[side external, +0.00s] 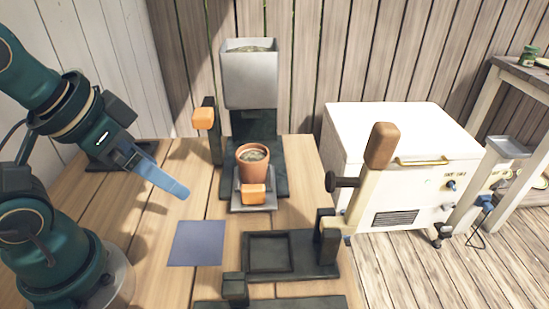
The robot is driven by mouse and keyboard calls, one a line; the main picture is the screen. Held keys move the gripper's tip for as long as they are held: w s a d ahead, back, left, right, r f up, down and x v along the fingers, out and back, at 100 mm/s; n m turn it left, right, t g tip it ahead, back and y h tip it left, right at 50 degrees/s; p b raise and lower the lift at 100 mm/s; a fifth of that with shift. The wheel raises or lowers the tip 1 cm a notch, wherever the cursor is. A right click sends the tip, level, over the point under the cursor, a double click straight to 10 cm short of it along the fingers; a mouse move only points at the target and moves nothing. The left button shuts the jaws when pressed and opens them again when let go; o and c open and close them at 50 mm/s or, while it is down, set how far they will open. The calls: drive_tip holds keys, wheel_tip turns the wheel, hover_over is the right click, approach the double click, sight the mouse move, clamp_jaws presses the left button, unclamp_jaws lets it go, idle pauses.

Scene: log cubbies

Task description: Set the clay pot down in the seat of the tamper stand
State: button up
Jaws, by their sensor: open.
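The clay pot (252,171) is an orange-brown pot with dark contents, standing upright on a small grey plate under the grey hopper. The tamper stand (327,262) is at the front right of the table, a dark base with a wooden-handled lever on its right. Its seat (269,252) is a square, rimmed recess and is empty. My gripper (182,191) has blue fingers and is open and empty, in the air left of the pot and clear of it. The fingers overlap in this view, so the gap between them is hidden.
The grey hopper (250,80) rises behind the pot, with an orange-handled lever (204,119) at its left. An orange block (253,195) sits in front of the pot. A blue-grey square mat (198,243) lies flat left of the stand. A white cabinet (390,150) stands right of the table.

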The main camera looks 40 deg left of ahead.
drive_tip(key=shift+r, duration=0.1)
wheel_tip(320, 180, up, 4)
drive_tip(key=m+t+y, duration=0.7)
drive_tip(key=m+y, duration=0.1)
drive_tip(key=m, duration=2.2)
hover_over(253, 160)
drive_tip(key=s+d, duration=0.1)
drive_tip(key=s, duration=0.1)
drive_tip(key=shift+n, duration=0.3)
drive_tip(key=f, duration=1.3)
drive_tip(key=shift+s+f, duration=0.2)
drive_tip(key=shift+s, duration=0.1)
drive_tip(key=shift+w+a+f, duration=0.15)
drive_tip(key=shift+w+f, duration=0.1)
drive_tip(key=shift+f, duration=0.05)
drive_tip(key=shift+x, duration=2.3)
